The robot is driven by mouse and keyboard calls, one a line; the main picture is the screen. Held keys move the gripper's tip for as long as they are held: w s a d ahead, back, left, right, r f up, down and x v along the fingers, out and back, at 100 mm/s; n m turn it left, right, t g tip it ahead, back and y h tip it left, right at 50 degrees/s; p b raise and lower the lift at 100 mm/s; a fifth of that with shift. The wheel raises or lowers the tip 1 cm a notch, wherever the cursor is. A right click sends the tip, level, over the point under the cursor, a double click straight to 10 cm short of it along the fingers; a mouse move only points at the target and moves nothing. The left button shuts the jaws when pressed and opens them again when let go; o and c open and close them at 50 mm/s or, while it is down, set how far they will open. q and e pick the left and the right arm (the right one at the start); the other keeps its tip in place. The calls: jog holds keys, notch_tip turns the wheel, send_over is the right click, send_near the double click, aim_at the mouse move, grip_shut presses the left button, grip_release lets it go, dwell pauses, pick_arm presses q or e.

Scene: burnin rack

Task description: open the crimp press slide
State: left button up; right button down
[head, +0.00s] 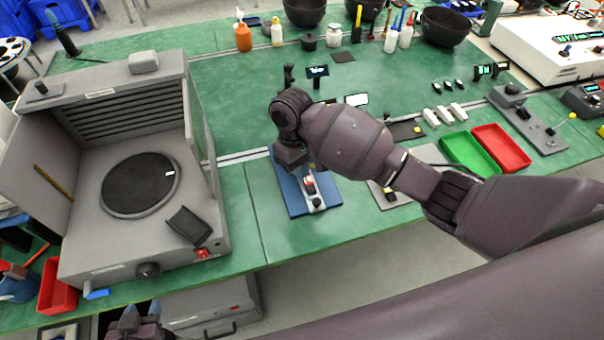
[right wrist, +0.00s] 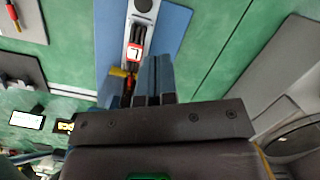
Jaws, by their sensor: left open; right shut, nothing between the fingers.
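The crimp press is a narrow grey rail on a blue base plate (head: 288,196), near the front edge of the green bench. Its slide (head: 309,184) carries a red and white block, which also shows in the right wrist view (right wrist: 134,52). My right gripper (right wrist: 157,68) is shut and empty, its blue-grey fingers right beside the rail and the block. I cannot tell whether they touch. In the head view my right wrist covers the far part of the press and hides the fingertips. My left gripper (head: 140,314) is open at the bottom left, below the bench edge and far from the press.
A grey open-fronted box with a black round disc (head: 140,185) stands left of the press. A green tray (head: 468,154) and a red tray (head: 502,148) lie to the right. Bottles and black bowls (head: 446,26) line the back. The bench middle is mostly clear.

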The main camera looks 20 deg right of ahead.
notch_tip(320, 180, up, 2)
jog(key=w+h, duration=0.1)
send_near(309, 199)
jog(key=shift+g, duration=0.3)
jog(key=shift+d+x, duration=0.15)
jog(key=shift+x, duration=1.35)
jog(key=shift+d+x, duration=0.2)
jog(key=shift+x, duration=1.3)
jog(key=shift+r, duration=0.1)
